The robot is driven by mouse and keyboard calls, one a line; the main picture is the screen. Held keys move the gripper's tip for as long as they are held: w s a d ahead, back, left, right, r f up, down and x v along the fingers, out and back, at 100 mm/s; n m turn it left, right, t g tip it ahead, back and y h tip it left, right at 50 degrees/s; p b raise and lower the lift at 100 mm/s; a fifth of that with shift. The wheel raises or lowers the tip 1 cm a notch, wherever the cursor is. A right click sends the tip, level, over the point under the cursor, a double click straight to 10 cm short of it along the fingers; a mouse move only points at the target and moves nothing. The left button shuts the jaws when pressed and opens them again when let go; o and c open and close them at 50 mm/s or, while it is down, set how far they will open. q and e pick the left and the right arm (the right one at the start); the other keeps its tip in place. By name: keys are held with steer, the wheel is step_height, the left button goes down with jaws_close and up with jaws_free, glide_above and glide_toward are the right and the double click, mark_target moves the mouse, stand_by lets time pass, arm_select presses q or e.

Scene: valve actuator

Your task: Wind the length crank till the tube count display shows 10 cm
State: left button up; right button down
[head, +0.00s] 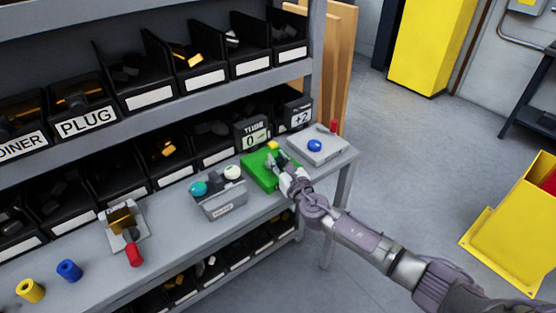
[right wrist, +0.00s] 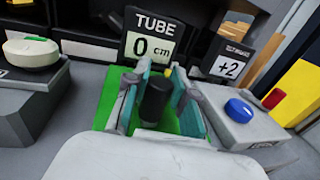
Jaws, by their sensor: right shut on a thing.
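The tube count display (head: 254,137) stands at the back of the bench and reads 0; in the right wrist view the display (right wrist: 150,48) reads "TUBE 0 cm". In front of it is a green unit (head: 257,172), which I take to be the length crank's base. My right gripper (head: 274,162) is over this unit. In the right wrist view its two fingers (right wrist: 157,100) are shut on an upright black crank handle (right wrist: 155,97). The crank arm below is hidden by the gripper. My left gripper is not in view.
Right of the green unit is a grey box with a blue button (head: 314,146) and a red knob (head: 334,126), with a "+2" sign (head: 299,117) behind. Left is a grey box (head: 222,203) with teal and white buttons. Bins line the shelves behind.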

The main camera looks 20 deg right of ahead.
steer(key=shift+a, duration=0.1)
steer(key=shift+s+a+r+m+h+p, duration=0.1)
steer(key=shift+a+m+h+p, duration=0.15)
steer(key=shift+m+h+p, duration=0.45)
steer(key=shift+s+a+m+h+p, duration=0.15)
steer(key=shift+m+h+p, duration=0.25)
steer(key=shift+h, duration=0.6)
steer(key=m+h, duration=0.1)
steer(key=h, duration=0.1)
steer(key=shift+a+m+h, duration=0.35)
steer(key=shift+m+h, duration=0.05)
steer(key=h, duration=0.1)
steer(key=m+h+b, duration=0.1)
steer(key=a+m+g+h, duration=0.1)
steer(key=shift+w+f+h, duration=0.1)
steer(key=shift+f+h, duration=0.15)
steer(key=shift+h, duration=0.05)
steer(key=m+h, duration=0.1)
steer(key=m+g+h+b, duration=0.1)
steer(key=g+h+b, duration=0.1)
steer(key=shift+w+a+m, duration=0.1)
steer(key=shift+a+m, duration=0.15)
steer(key=shift+m, duration=0.15)
steer(key=shift+a+r+m+g+h+b, duration=0.15)
steer(key=shift+m+g+h+b, duration=0.25)
steer(key=shift+h+b, duration=0.3)
